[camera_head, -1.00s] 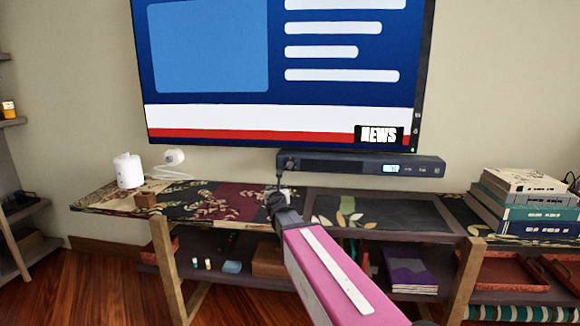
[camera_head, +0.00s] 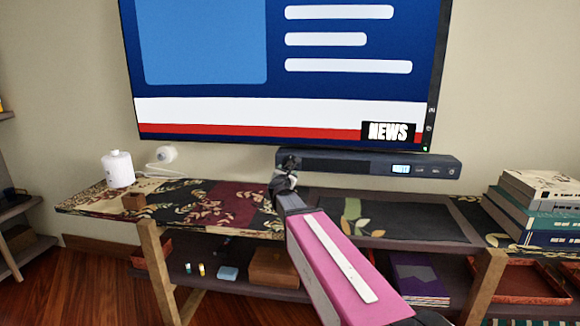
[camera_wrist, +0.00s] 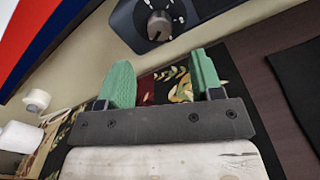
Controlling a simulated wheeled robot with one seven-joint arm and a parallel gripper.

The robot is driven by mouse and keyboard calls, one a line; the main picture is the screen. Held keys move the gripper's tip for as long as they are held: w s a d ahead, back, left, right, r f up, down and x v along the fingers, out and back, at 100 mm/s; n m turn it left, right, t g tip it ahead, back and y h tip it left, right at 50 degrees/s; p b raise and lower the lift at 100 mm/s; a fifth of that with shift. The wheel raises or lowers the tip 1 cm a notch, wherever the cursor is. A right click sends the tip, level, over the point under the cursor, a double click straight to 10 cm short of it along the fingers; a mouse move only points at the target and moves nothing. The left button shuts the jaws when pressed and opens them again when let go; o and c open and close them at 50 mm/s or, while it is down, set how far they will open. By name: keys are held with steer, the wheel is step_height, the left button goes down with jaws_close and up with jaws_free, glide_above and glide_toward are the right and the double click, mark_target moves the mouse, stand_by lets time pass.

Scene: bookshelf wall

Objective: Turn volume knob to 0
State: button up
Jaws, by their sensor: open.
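The volume knob (camera_wrist: 159,25) is a round dark dial with a pale pointer and tick marks around it in the wrist view. It sits on the left end of the black soundbar (camera_head: 372,165) under the screen. My gripper (camera_wrist: 161,82) is open and empty, its two green fingers apart just below the knob in the wrist view. The fingers are not touching the knob. In the head view my gripper (camera_head: 285,178) is at the soundbar's left end and partly hides the knob. The soundbar's small display (camera_head: 401,169) is lit, but its text is too small to read.
The screen (camera_head: 290,75) hangs just above the soundbar. A stack of books (camera_head: 540,208) stands at the right. The tabletop in front of the soundbar is mostly clear.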

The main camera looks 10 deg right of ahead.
mark_target(290, 165)
steer(key=x, duration=0.9)
steer(key=shift+s, duration=0.1)
steer(key=c, duration=0.9)
